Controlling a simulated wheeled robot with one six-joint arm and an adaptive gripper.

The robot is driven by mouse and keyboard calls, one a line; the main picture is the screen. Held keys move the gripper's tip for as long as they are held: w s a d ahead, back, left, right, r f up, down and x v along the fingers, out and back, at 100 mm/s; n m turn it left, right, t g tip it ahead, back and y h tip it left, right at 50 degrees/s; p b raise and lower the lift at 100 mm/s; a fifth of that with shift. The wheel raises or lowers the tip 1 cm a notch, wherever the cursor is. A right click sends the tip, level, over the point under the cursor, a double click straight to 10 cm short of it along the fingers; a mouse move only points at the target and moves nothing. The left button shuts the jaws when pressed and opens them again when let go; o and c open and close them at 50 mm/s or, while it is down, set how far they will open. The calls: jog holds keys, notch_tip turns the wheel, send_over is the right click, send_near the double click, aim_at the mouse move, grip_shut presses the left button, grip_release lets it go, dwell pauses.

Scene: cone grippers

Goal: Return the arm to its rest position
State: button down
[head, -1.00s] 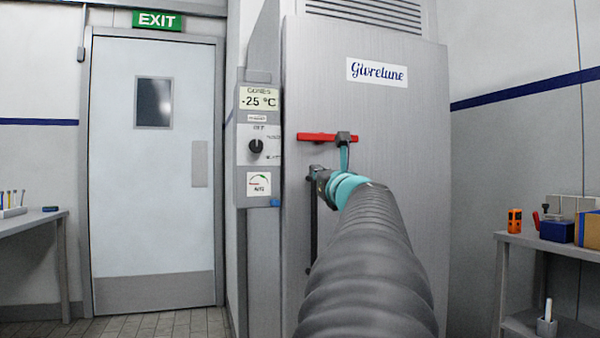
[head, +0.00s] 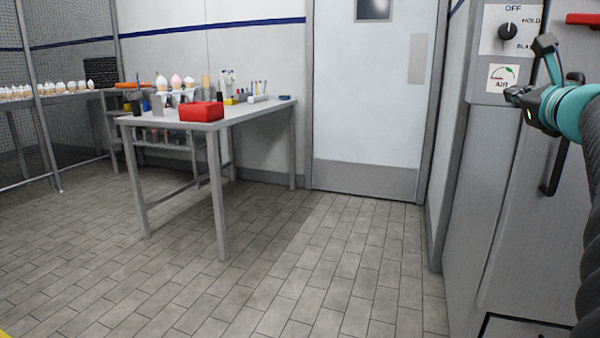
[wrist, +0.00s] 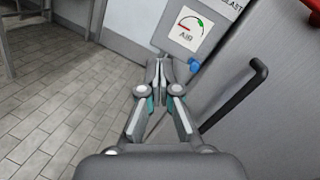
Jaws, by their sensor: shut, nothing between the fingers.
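My gripper (head: 515,94) is at the right of the head view, in front of the grey freezer cabinet (head: 530,230). My teal and dark arm reaches in from the right edge. In the wrist view my gripper (wrist: 160,65) has its fingertips together with nothing between them. It is apart from the black vertical handle (wrist: 235,97), which also shows just behind the gripper in the head view (head: 553,170).
A control panel with a black knob (head: 508,31) and an air gauge (head: 503,76) is beside my gripper. A red lever (head: 583,19) is at the top right. A table (head: 250,112) with a red box (head: 201,111) stands left. The floor between is clear.

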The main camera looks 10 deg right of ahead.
jog(key=s+a+f+n+g+y+p, duration=0.1)
jog(key=a+f+n+g+y, duration=0.2)
jog(key=a+f+n, duration=0.65)
jog(key=a+f+n+g+y+p, duration=0.1)
jog(key=a+f+n+g+y, duration=0.3)
jog(key=a, duration=0.9)
jog(key=s+a+f+n+g+h+p, duration=0.1)
jog(key=s+a+f+n, duration=0.3)
jog(key=s+f+n, duration=0.5)
jog(key=s+a+f+n+g+h+p, duration=0.1)
jog(key=s+a+f+n+g, duration=0.3)
jog(key=s+f+n, duration=0.5)
notch_tip(320, 180, down, 3)
jog(key=shift+s+r+n+h, duration=0.1)
jog(key=shift+s+n+h, duration=0.2)
jog(key=shift+n, duration=0.75)
jog(key=c, duration=1.9)
grip_release()
